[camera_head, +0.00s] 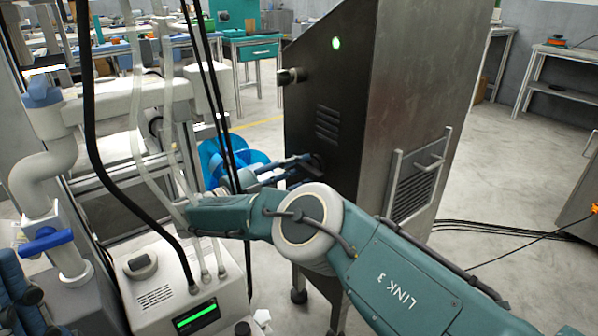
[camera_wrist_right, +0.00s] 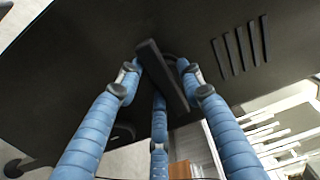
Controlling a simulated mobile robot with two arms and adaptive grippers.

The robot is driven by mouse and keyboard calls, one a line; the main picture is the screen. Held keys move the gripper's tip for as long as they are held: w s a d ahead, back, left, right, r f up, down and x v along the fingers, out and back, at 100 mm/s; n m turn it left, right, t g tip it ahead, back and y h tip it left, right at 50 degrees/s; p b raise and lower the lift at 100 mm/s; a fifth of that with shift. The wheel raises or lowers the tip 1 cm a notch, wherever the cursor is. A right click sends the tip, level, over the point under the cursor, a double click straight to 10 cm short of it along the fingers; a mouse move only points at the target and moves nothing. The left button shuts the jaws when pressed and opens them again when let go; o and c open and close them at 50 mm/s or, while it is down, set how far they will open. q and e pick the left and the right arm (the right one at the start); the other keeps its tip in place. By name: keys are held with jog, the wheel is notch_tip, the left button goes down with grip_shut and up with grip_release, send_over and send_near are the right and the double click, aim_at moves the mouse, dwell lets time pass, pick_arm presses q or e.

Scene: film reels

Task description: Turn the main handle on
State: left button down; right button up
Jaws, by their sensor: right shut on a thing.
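The main handle (camera_wrist_right: 162,76) is a black bar on the dark front panel of the tall metal cabinet (camera_head: 335,100). In the right wrist view it lies slanted, top end to the left. My right gripper (camera_head: 306,164) reaches this panel from the left in the head view. Its blue ribbed fingers (camera_wrist_right: 165,88) are shut on the handle, one on each side and one below. In the head view the handle is mostly hidden by the fingers. Blue ribbed parts at the lower left edge look like my left gripper (camera_head: 22,295), cut off by the frame.
A green light (camera_head: 336,43) glows on the panel above a round knob (camera_head: 290,76). Vent slots (camera_head: 327,125) lie between knob and handle. A white machine with a green display (camera_head: 196,316), pipes and hanging black cables crowd the left.

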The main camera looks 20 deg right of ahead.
jog(key=shift+a+f, duration=0.1)
jog(key=shift+f, duration=0.15)
jog(key=o, duration=0.9)
jog(key=shift+w, duration=0.1)
jog(key=shift+a, duration=0.2)
jog(key=v, duration=0.7)
